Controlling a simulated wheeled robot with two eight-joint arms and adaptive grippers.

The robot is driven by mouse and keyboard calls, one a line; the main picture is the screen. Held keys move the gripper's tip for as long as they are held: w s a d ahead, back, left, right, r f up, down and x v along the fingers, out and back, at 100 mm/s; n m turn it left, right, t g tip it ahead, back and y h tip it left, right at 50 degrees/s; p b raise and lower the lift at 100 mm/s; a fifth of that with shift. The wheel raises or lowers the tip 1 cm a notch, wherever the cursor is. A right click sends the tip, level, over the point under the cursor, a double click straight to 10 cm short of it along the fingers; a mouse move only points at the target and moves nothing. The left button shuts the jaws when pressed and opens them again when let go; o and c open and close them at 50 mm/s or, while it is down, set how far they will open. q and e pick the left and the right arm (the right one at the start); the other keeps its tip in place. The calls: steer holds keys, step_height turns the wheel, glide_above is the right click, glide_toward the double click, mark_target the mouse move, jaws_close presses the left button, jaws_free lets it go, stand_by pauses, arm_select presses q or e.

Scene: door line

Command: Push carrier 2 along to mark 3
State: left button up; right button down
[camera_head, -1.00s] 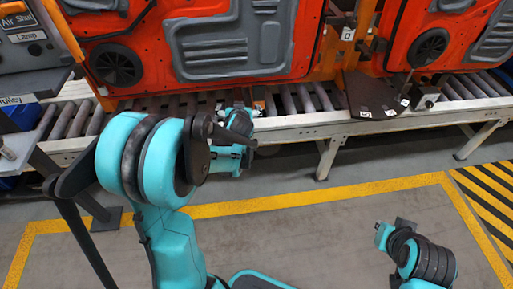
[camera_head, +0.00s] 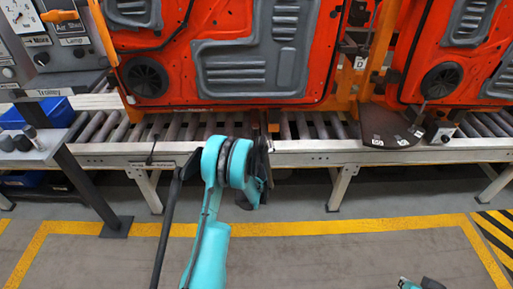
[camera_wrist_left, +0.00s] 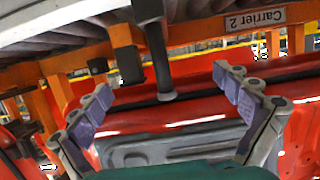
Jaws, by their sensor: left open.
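Carrier 2's orange beam (camera_wrist_left: 205,33), with its name label, crosses the top of the left wrist view. A red door panel (camera_wrist_left: 200,115) shows beyond the fingers there. My left gripper (camera_wrist_left: 165,84) is open, with a dark rod (camera_wrist_left: 158,60) between its spread fingers; I cannot tell whether they touch it. In the head view, the left arm reaches to the conveyor's front edge and largely hides its gripper (camera_head: 262,170). A red door (camera_head: 225,60) hangs behind it, its carrier's number unreadable. My right gripper (camera_head: 420,284) barely shows at the bottom edge. I cannot make out mark 3.
The roller conveyor (camera_head: 190,127) runs across, with its metal front rail (camera_head: 325,153). A dark rounded plate (camera_head: 388,127) sits right of centre before an orange upright (camera_head: 377,50). A control stand (camera_head: 45,150) with a blue bin (camera_head: 40,112) is at left. The floor in front is clear.

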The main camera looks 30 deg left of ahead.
mark_target(256, 137)
arm_select(q)
steer(key=shift+x, duration=3.55)
steer(key=shift+c, duration=0.3)
jaws_close()
steer(key=shift+s+a, duration=0.65)
steer(key=shift+a, duration=0.35)
steer(key=shift+s+a, duration=0.7)
steer(key=shift+a, duration=0.35)
steer(key=shift+s+a, duration=0.2)
steer(key=shift+a, duration=0.2)
